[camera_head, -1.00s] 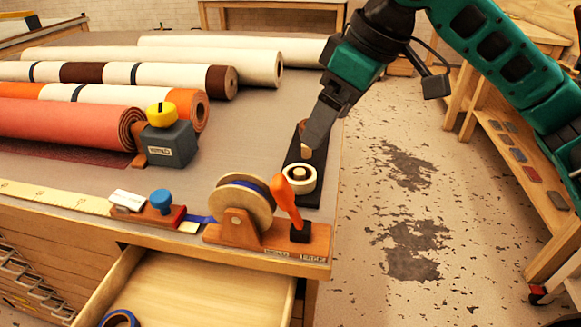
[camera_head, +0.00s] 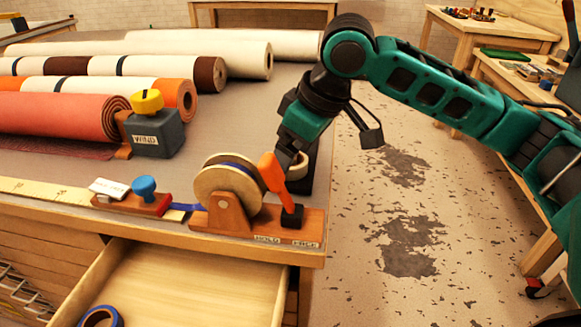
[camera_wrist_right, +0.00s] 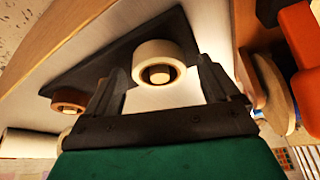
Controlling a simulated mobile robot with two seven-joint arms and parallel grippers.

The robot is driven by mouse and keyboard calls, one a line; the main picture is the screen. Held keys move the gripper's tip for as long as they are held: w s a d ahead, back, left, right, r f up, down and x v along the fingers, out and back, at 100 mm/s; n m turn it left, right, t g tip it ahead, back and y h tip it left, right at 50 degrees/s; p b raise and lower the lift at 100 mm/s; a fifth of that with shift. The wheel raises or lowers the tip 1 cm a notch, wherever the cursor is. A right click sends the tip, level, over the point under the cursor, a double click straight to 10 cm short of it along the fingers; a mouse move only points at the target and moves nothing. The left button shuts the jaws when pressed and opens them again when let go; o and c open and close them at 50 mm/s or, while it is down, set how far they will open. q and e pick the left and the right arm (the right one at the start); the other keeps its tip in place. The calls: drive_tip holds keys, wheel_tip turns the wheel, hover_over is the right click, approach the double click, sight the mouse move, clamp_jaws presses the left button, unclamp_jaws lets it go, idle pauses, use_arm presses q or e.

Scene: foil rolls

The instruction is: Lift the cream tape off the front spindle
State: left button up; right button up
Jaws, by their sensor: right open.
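The cream tape (camera_wrist_right: 146,56) is a short ring around the front spindle (camera_wrist_right: 159,74) on a dark base board (camera_wrist_right: 110,62). In the head view the cream tape (camera_head: 298,171) is mostly hidden behind my right gripper (camera_head: 286,158) and the orange handle. In the right wrist view my right gripper (camera_wrist_right: 162,68) is open. Its two fingers stand on either side of the tape, with gaps visible between them and the tape. A brown roll (camera_wrist_right: 70,100) sits on the same board further along. My left gripper is not in view.
Long rolls (camera_head: 170,72) lie on the table at the left. An open drawer (camera_head: 185,285) juts out below the front edge. Floor lies to the right.

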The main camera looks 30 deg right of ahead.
drive_tip(key=shift+r, duration=0.1)
drive_tip(key=c, duration=1.2)
